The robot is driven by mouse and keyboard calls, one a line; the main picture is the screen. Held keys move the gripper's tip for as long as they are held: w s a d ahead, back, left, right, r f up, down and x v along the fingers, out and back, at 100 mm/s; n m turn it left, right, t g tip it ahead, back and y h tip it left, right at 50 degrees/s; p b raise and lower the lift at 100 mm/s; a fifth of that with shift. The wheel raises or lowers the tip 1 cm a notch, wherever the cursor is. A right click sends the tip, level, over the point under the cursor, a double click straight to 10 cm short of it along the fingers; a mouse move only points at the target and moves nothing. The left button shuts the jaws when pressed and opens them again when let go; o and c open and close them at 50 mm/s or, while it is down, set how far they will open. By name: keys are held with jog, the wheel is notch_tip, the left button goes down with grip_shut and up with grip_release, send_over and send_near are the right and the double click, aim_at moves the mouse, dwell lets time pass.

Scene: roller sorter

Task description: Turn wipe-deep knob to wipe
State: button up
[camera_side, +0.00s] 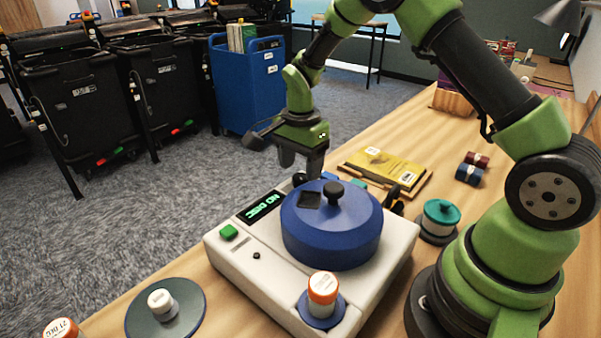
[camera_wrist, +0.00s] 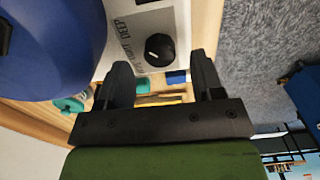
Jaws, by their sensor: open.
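The white machine (camera_side: 235,270) stands on the wooden table with a round blue lid (camera_side: 325,240) on top. The small black wipe-deep knob (camera_wrist: 159,50) is on its white panel beside printed lettering that includes DEEP. The knob's pointer setting is too small to read surely. In the side view, the knob (camera_side: 299,179) shows at the machine's far edge, just below my gripper (camera_side: 300,165). In the wrist view, my gripper (camera_wrist: 161,72) is open, with the knob ahead between the two fingers. The fingers appear apart from the knob.
The display (camera_side: 260,207) reads NO DISC, near a green button (camera_side: 228,232). The blue lid (camera_wrist: 50,45) lies close to the knob. A yellow book (camera_side: 385,170) lies behind. A teal-capped container (camera_side: 440,215) stands to the right.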

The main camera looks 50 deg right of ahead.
aim_at(300, 180)
jog(key=shift+f, duration=1.2)
jog(key=c, duration=0.9)
